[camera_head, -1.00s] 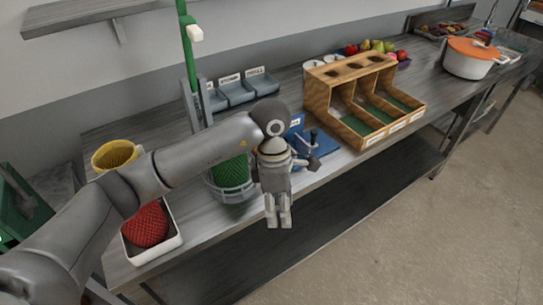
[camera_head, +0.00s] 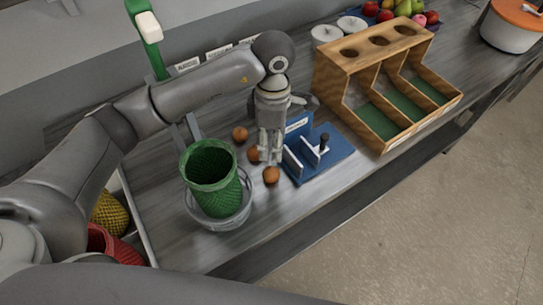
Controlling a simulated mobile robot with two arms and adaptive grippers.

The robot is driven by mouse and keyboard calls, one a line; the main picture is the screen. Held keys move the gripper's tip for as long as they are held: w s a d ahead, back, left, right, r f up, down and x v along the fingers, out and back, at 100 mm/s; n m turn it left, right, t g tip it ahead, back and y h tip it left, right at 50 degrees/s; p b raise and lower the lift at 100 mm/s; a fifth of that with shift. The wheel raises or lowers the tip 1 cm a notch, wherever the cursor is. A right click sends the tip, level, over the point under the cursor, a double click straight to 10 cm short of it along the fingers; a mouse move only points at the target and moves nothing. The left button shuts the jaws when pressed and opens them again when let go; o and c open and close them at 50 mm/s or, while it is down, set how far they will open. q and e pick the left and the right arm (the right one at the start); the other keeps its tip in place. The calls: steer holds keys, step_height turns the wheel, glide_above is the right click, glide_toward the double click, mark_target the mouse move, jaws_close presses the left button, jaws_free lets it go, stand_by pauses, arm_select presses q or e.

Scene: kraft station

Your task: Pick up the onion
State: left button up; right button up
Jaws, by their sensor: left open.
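Three brown-orange round onions show on the grey metal table (camera_head: 245,232). One onion (camera_head: 240,134) is behind and left of my left gripper, one onion (camera_head: 252,155) is just left of its fingers and partly covered by them, and one onion (camera_head: 271,175) is just in front of the fingertips. My left gripper (camera_head: 269,158) points down among them, open and holding nothing that I can see. I cannot tell how high its tips are above the table. My right gripper is not in view.
A green mesh basket (camera_head: 209,178) in a round metal holder stands left of the onions. A blue device (camera_head: 328,158) is close on the right. A wooden divided box (camera_head: 366,66) stands farther right. Yellow (camera_head: 110,213) and red (camera_head: 113,245) mesh items are at lower left.

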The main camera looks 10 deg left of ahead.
mark_target(270, 169)
arm_select(q)
steer(key=f, duration=0.1)
steer(key=s+f+p, duration=0.1)
steer(key=f, duration=0.2)
steer(key=shift+s+d+f, duration=0.1)
steer(key=shift+s, duration=0.25)
steer(key=shift+w+f, duration=0.1)
steer(key=shift+f, duration=0.15)
steer(key=f+p, duration=0.3)
steer(key=f, duration=0.1)
steer(key=shift+s, duration=0.3)
steer(key=shift+f, duration=0.55)
steer(key=shift+c, duration=0.9)
steer(key=c, duration=0.5)
steer(key=shift+c, duration=0.3)
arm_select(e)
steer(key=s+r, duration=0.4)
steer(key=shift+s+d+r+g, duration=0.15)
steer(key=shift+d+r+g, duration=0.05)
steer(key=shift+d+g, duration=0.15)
